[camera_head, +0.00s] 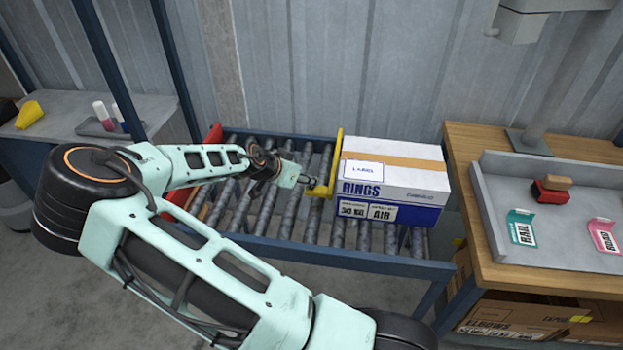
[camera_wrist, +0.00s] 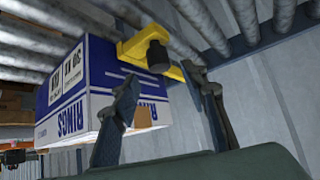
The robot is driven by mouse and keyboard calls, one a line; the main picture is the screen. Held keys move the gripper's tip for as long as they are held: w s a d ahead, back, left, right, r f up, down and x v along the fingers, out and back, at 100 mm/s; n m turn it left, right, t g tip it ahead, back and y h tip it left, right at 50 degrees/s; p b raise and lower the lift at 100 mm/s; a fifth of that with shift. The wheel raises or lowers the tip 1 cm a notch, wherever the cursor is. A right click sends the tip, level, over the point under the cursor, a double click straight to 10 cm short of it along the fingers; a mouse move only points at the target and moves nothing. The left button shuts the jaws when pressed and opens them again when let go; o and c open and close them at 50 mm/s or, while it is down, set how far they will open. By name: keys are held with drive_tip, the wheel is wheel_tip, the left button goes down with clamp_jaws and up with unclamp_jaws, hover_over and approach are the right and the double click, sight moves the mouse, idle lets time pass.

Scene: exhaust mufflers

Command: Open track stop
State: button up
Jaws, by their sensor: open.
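The track stop is a yellow bar (camera_head: 336,150) across the roller track, against the left side of a white and blue box marked RINGS (camera_head: 390,180). In the wrist view, where the scene appears upside down, the yellow stop (camera_wrist: 140,46) carries a black knob (camera_wrist: 158,57). My gripper (camera_head: 308,182) is just left of the stop, near its front end. In the wrist view my gripper (camera_wrist: 170,95) is open, its two dark fingers spread, with the knob beyond and between them. I see no clear contact. The wrist view also shows the box (camera_wrist: 90,95).
The roller track (camera_head: 285,215) has a red end piece (camera_head: 212,135) at its left and bare rollers left of the stop. A wooden bench (camera_head: 470,235) with a grey tray stands at the right. A grey shelf (camera_head: 70,140) is at the left.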

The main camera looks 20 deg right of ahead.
drive_tip(key=shift+x, duration=2.65)
clamp_jaws()
